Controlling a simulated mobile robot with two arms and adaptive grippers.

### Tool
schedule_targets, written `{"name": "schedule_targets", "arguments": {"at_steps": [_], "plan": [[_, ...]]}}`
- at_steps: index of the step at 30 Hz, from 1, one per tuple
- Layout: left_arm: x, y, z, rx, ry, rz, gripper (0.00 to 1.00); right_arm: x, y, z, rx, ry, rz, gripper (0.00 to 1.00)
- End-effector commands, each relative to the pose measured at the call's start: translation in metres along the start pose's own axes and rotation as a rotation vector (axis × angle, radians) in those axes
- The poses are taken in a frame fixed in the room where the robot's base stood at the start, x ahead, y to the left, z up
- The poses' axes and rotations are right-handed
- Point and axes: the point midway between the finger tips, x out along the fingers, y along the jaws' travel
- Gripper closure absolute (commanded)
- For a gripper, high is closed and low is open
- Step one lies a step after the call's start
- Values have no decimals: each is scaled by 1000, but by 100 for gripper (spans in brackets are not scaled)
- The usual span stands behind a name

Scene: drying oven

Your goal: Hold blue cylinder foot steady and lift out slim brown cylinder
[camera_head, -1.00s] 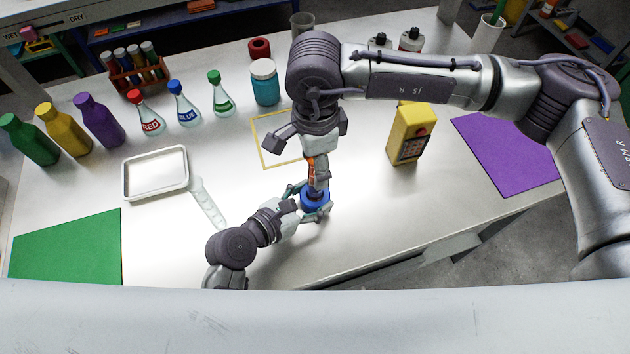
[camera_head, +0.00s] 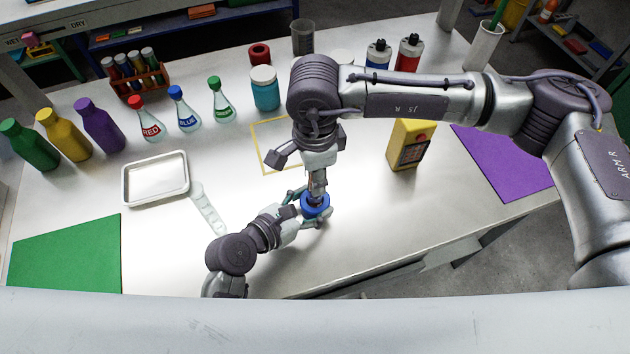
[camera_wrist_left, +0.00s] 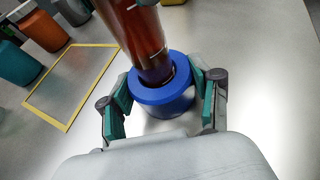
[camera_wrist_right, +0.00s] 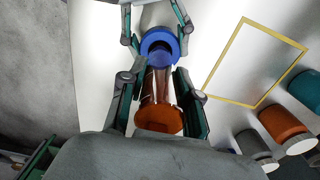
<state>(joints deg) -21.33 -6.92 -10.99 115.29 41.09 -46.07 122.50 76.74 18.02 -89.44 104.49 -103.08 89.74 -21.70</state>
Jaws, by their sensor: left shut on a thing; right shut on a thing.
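The blue cylinder foot (camera_head: 316,207) stands on the bench near its front edge, and its ring shows in the left wrist view (camera_wrist_left: 160,97). My left gripper (camera_head: 312,211) is shut around its sides. The slim brown cylinder (camera_wrist_right: 160,113) rises from the foot's opening. Its lower end shows inside the ring in the left wrist view (camera_wrist_left: 150,55); how deep it sits is unclear. My right gripper (camera_wrist_right: 158,88) is above the foot, pointing down, shut on the brown cylinder. In the head view the right gripper's fingers hide most of the cylinder.
A yellow box device (camera_head: 408,145) stands right of my grippers. A flat yellow frame (camera_head: 262,150) lies behind them. Labelled flasks (camera_head: 186,117) and a teal jar (camera_head: 265,92) stand farther back.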

Motion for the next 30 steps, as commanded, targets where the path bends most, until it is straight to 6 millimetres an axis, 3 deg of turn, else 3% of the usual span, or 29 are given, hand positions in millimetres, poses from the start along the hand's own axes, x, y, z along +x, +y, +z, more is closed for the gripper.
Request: {"name": "schedule_targets", "arguments": {"at_steps": [5, 16, 21, 28, 29, 30], "plan": [[0, 0, 0, 0, 1, 0, 71, -20, -1, 0, 0, -1, -5, 100], [0, 0, 0, 0, 1, 0, 71, -88, -1, 0, -1, -1, -3, 100], [0, 0, 0, 0, 1, 0, 71, -99, 0, 0, -1, 0, -1, 100], [0, 0, 0, 0, 1, 0, 71, -100, 0, 0, -1, 0, -1, 100], [0, 0, 0, 0, 1, 0, 34, -100, 0, 0, 0, 0, -1, 100], [0, 0, 0, 0, 1, 0, 27, -100, 0, 0, -1, 0, -1, 100]]}}
